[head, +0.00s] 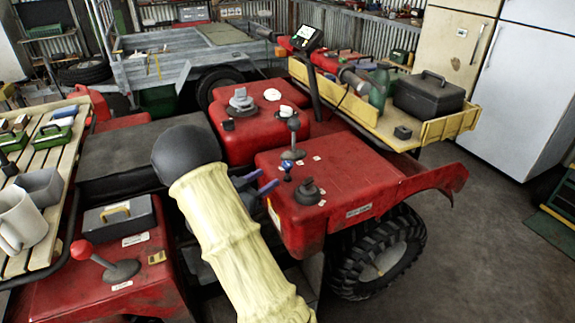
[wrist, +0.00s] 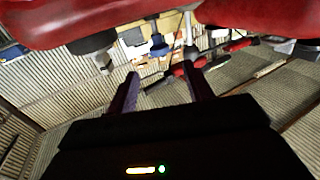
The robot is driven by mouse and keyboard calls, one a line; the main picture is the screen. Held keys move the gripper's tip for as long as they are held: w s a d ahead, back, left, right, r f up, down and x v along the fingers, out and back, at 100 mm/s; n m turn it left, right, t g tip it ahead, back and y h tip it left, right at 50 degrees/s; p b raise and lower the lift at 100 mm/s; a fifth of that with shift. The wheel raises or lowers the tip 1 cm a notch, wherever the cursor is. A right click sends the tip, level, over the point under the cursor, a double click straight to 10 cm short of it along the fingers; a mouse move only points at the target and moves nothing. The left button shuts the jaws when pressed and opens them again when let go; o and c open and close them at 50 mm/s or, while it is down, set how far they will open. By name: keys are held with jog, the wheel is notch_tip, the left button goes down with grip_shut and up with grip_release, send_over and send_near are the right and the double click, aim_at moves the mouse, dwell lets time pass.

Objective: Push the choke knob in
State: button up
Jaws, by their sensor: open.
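A small blue knob (head: 287,167) stands up on a short stem from the red panel (head: 350,180); it looks like the choke knob, though no label confirms it. In the wrist view, which looks upside down, the blue knob (wrist: 157,45) hangs below the red body, ahead of and between my fingertips. My gripper (head: 264,178) has purple fingers spread apart and empty, just left of the knob in the head view. It does not appear to touch the knob. My forearm hides part of the gripper in the head view.
A red-balled lever (head: 82,250) stands at the left. A yellow tray (head: 450,126) holds a black case (head: 428,97).

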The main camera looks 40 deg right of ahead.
aim_at(284, 167)
jog(key=d, duration=0.3)
jog(key=w+d, duration=0.1)
jog(key=d, duration=0.5)
jog(key=shift+w+d, duration=0.25)
jog(key=shift+d, duration=0.1)
jog(key=shift+s+d, duration=0.1)
jog(key=shift+d, duration=0.3)
jog(key=shift+a, duration=0.1)
